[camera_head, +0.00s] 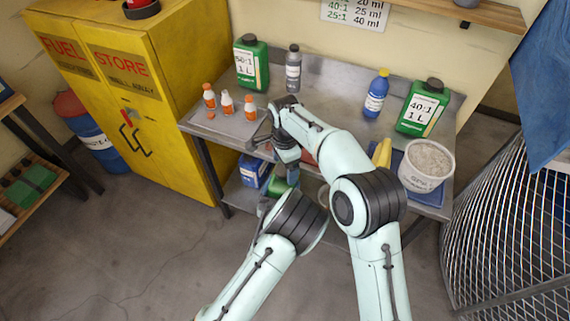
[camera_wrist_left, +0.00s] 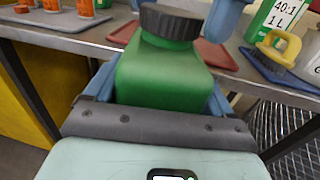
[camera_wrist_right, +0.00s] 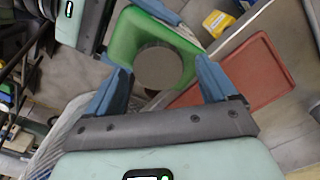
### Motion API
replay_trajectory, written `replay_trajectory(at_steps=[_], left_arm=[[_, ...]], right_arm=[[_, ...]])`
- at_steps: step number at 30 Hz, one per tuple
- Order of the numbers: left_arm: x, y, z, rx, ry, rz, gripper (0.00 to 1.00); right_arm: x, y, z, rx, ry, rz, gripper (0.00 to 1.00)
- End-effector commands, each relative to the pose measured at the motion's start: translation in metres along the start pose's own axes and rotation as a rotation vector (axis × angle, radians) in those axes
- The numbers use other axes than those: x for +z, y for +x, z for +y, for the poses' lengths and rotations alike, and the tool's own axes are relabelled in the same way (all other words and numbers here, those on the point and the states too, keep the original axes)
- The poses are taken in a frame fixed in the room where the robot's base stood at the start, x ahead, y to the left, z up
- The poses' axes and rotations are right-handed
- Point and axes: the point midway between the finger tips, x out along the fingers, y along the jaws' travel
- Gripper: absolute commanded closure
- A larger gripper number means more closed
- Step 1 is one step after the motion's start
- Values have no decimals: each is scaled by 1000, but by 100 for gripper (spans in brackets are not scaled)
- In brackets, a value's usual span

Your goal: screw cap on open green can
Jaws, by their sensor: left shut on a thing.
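The green can (camera_wrist_left: 165,75) is held between the blue fingers of my left gripper (camera_wrist_left: 150,95), off the table in front of its edge. A dark ribbed cap (camera_wrist_left: 170,22) sits on top of its neck; whether it is threaded tight I cannot tell. In the right wrist view the cap (camera_wrist_right: 158,68) is seen from above, with the green can (camera_wrist_right: 126,42) around it. My right gripper (camera_wrist_right: 163,78) is open, its fingers on either side of the cap with gaps. In the head view the can (camera_head: 293,176) is mostly hidden by my arms.
A red tray (camera_wrist_right: 258,72) lies on the metal table beside the can. The table also holds green cans labelled 50:1 (camera_head: 251,65) and 40:1 (camera_head: 422,108), a grey bottle (camera_head: 293,70), a blue bottle (camera_head: 376,95), several orange-capped bottles on a tray, and a white bucket (camera_head: 426,168).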

Motion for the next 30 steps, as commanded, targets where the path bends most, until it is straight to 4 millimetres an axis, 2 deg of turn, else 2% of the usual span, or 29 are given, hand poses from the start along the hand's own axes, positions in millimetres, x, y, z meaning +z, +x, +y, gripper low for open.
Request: replay_trajectory(at_steps=[8, 15, 18, 26, 27, 30], left_arm=[[3, 1, 0, 1, -1, -11, 100], [4, 1, 0, 1, -1, -11, 100], [4, 1, 0, 1, -1, -11, 100], [4, 1, 1, 1, -1, -11, 100], [4, 1, 1, 1, -1, -11, 100], [4, 1, 0, 1, -1, -11, 100]], right_arm=[[0, -5, 0, 0, -1, 1, 15], [0, -36, 0, -1, -1, 0, 15], [0, -44, 0, 1, -1, 0, 15], [0, -45, 0, 2, -1, 0, 15], [0, -45, 0, 2, -2, 0, 18], [0, -45, 0, 2, -22, 0, 18]])
